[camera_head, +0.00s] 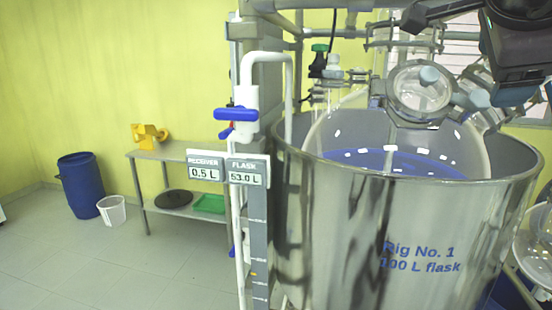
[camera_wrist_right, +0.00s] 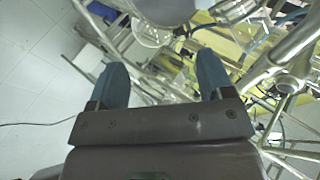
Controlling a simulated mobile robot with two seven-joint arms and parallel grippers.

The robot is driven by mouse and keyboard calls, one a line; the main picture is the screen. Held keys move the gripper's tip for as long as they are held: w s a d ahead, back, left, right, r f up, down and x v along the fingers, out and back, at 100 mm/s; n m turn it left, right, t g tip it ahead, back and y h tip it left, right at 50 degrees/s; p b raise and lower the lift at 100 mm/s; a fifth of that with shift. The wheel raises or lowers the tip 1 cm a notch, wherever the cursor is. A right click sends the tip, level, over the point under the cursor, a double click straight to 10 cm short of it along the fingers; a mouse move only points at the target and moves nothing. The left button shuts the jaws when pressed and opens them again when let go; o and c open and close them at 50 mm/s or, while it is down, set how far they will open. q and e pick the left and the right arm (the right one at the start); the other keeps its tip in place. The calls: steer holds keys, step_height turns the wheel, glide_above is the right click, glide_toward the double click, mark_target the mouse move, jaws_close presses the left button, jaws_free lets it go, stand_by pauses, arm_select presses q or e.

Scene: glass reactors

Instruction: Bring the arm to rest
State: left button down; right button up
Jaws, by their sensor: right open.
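My right gripper (camera_wrist_right: 161,68) shows in the wrist view with its two blue-grey fingers spread apart and nothing between them. In the head view part of my dark right arm and gripper (camera_head: 517,88) hangs at the upper right corner, in front of the window and beside the glassware above the reactor vessel. Its fingertips are not clear there. My left arm and gripper are not in view.
A large steel vessel (camera_head: 340,225) marked "Rig No. 1" holds a glass flask (camera_head: 470,152) with blue liquid. Glass fittings (camera_head: 420,90) and metal rails crowd the upper right. A blue-handled valve (camera_head: 237,114) stands left. Open floor (camera_head: 130,265) lies at lower left.

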steer(key=w+a+f+n+g+y, duration=0.1)
steer(key=a+f+n+g+y, duration=0.15)
steer(key=a+f+y, duration=0.55)
steer(key=a+f+n+g+y, duration=0.1)
steer(key=a+f+g, duration=0.35)
steer(key=f, duration=0.65)
steer(key=s+a+f+m+g+y, duration=0.45)
steer(key=a+f+m+y, duration=0.3)
steer(key=a+y, duration=0.55)
steer(key=w+d+f+m+t+h, duration=0.3)
steer(key=d+f+m+t, duration=0.7)
steer(key=m, duration=0.6)
steer(key=w+d+f+m+t+h, duration=0.35)
steer(key=d+f+m+t, duration=0.35)
steer(key=m+t, duration=0.7)
steer(key=s+d+f+m+g+h, duration=0.4)
steer(key=s+f+m, duration=0.3)
steer(key=f, duration=0.5)
steer(key=s+d+f+m+g+h, duration=0.5)
steer(key=s+f+m, duration=0.2)
steer(key=f, duration=0.5)
steer(key=shift+s+m, duration=0.4)
steer(key=shift+s, duration=0.45)
